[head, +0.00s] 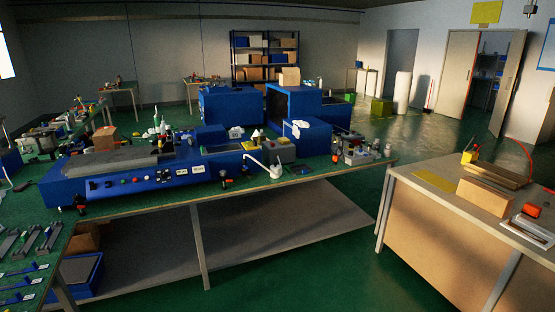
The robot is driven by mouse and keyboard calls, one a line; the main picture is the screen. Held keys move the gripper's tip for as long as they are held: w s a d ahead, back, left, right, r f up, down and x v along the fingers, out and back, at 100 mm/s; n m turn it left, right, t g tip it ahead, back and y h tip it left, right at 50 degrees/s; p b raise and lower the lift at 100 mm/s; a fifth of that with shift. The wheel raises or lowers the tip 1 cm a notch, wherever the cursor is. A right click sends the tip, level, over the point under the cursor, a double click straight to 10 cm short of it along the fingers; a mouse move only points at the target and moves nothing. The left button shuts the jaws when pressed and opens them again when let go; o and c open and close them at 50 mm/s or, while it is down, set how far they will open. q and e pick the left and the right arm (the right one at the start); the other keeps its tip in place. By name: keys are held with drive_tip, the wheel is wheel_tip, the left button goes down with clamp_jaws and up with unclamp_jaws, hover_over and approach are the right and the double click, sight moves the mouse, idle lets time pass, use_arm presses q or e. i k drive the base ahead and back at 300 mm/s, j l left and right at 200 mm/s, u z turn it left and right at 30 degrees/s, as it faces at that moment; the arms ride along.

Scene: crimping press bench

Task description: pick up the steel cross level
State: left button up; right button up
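I cannot make out the steel cross level for certain in the head view. Several small grey metal pieces (30,240) lie on the green table at the lower left, too small to tell apart. The blue crimping press (125,185) stands on the long green-topped bench (150,206) in the middle, with small items crowded around its right end. Neither of my grippers shows in the head view.
A wooden-sided table (440,240) at the right carries a cardboard box (486,196) and a yellow sheet (436,181). A blue crate (82,272) sits below the bench. Green floor (345,265) is clear between bench and right table.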

sight(248, 145)
drive_tip(key=i+j, duration=0.2)
drive_tip(key=j, duration=0.15)
drive_tip(key=i+j+z, duration=0.15)
drive_tip(key=i+j, duration=0.3)
drive_tip(key=j, duration=0.25)
drive_tip(key=i+j+z, duration=0.1)
drive_tip(key=j, duration=0.25)
drive_tip(key=i+j, duration=0.3)
drive_tip(key=i+j+z, duration=0.2)
drive_tip(key=i, duration=0.35)
drive_tip(key=i+j+z, duration=0.2)
drive_tip(key=i, duration=0.35)
drive_tip(key=i+j+z, duration=0.2)
drive_tip(key=i, duration=0.3)
drive_tip(key=i+j+z, duration=0.2)
drive_tip(key=i+j, duration=0.2)
drive_tip(key=i, duration=0.1)
